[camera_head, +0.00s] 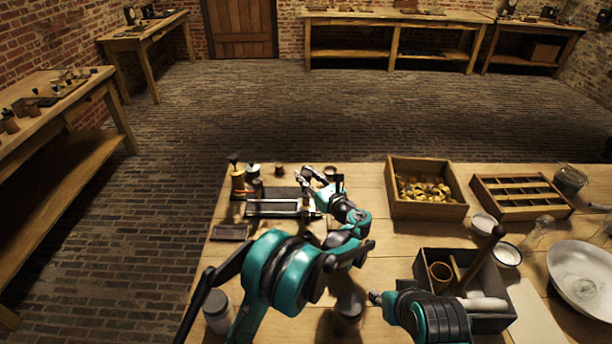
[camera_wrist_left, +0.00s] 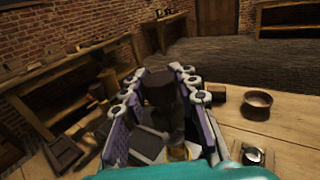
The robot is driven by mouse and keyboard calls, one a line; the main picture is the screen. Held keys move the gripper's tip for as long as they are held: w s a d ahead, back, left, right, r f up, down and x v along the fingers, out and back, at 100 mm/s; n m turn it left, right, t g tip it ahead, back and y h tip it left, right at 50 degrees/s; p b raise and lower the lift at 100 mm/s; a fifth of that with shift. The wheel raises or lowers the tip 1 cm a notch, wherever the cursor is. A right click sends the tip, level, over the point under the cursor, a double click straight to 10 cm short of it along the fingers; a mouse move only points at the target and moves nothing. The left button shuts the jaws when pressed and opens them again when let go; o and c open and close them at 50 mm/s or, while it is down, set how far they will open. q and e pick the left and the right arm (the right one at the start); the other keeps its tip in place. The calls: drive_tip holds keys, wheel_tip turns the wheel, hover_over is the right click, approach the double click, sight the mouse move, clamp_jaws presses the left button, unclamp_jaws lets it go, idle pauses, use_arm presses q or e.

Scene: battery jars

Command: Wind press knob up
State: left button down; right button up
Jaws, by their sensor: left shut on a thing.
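The press (camera_head: 283,208) is a low dark frame with a pale metal bar, near the table's left end. My left gripper (camera_head: 312,178) is over its right part. In the left wrist view, the left gripper's two fingers (camera_wrist_left: 168,95) close around a dark, upright, round-topped piece that looks like the press knob (camera_wrist_left: 158,88). The fingers and arm hide much of the knob in the head view. My right gripper (camera_head: 377,297) is low at the middle of the table, left of the dark open box; its fingertips are too small to read.
A wooden crate of brass pieces (camera_head: 388,190) and a divided tray (camera_head: 475,200) stand to the right. A dark box (camera_head: 423,262) holds a brown cup and a rod. A brown bowl (camera_wrist_left: 257,104) shows in the left wrist view.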

sight(309, 178)
use_arm(q)
drive_tip(key=c, duration=1.1)
unclamp_jaws()
drive_tip(key=shift+c, duration=0.2)
drive_tip(key=v, duration=0.7)
drive_tip(key=shift+s+d, duration=0.15)
drive_tip(key=shift+s, duration=0.1)
